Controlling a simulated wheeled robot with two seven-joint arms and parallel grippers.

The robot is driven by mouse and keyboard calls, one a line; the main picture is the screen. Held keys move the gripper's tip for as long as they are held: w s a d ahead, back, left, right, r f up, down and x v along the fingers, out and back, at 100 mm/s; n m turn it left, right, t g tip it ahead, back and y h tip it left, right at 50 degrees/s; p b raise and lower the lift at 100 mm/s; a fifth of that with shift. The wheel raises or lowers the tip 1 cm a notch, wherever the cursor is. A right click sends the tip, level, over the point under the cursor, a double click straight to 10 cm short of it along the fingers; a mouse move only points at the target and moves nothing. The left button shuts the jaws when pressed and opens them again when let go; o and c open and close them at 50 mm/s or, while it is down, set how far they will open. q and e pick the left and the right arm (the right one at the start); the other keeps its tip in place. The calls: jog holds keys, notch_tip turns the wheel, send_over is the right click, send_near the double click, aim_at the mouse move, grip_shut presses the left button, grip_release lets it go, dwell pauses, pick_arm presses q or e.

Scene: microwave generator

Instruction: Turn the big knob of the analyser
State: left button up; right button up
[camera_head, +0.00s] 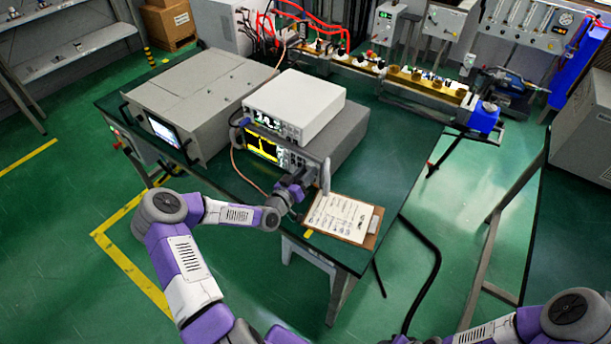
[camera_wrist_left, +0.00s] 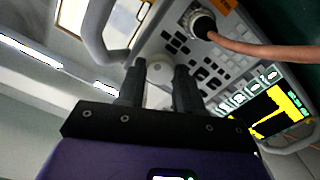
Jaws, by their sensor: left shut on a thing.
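The analyser (camera_head: 345,130) stands on the green table under a white instrument, with a yellow trace on its screen (camera_head: 262,147). The screen also shows in the left wrist view (camera_wrist_left: 275,112). My left gripper (camera_head: 304,178) is at the right part of the analyser's front panel. In the left wrist view its two dark fingers (camera_wrist_left: 159,78) are shut on the big knob (camera_wrist_left: 159,69), a pale round knob with one finger on each side. In the head view the knob is hidden by the gripper. My right gripper is out of view.
A clipboard with paper (camera_head: 340,216) lies just right of the left gripper. The white instrument (camera_head: 295,103) sits on top, and a large grey box (camera_head: 200,98) stands to the left.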

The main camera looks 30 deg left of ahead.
pick_arm(q)
jog(key=shift+n+b, duration=0.5)
jog(key=shift+n, duration=1.3)
jog(key=o, duration=1)
jog(key=shift+o, duration=0.2)
jog(key=shift+s, duration=0.15)
jog(key=s, duration=0.7)
jog(key=shift+s+a+p, duration=0.2)
jog(key=shift+a+p, duration=0.05)
jog(key=shift+p, duration=0.15)
